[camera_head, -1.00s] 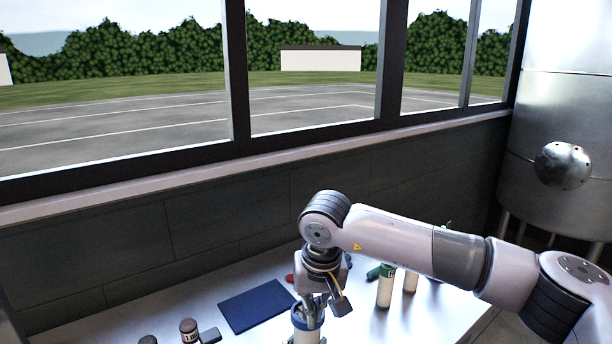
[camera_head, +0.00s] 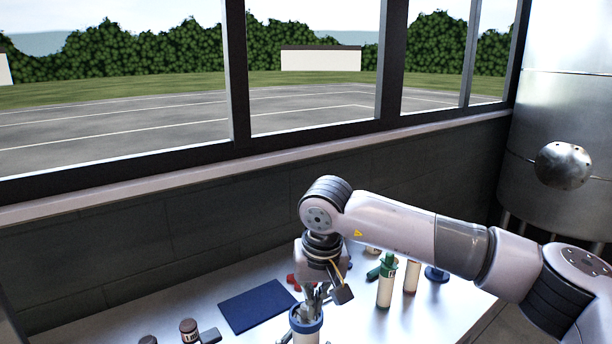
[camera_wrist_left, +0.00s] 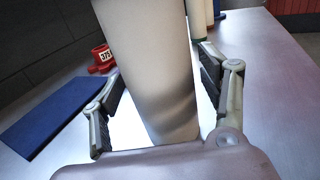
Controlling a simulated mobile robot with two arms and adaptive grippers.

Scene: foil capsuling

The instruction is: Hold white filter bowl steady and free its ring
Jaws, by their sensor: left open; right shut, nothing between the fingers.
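The white filter bowl (camera_head: 306,338) stands upright at the bottom edge of the head view, its lower part cut off. A blue ring (camera_head: 306,325) sits around its top. My right gripper (camera_head: 314,301) points down at the bowl's top, shut with nothing between its fingers; I cannot tell whether its tips touch the ring. In the left wrist view the pale bowl (camera_wrist_left: 150,70) rises between the fingers of my left gripper (camera_wrist_left: 165,115). These are open, one on each side, with a visible gap at least on the right. The ring is out of that view.
A blue mat (camera_head: 256,306) lies left of the bowl. A red item (camera_wrist_left: 101,58) marked 375 is behind. White cylinders (camera_head: 385,292), one with a green item by its top, and a blue piece (camera_head: 437,274) stand right. Dark-capped jars (camera_head: 189,331) are front left.

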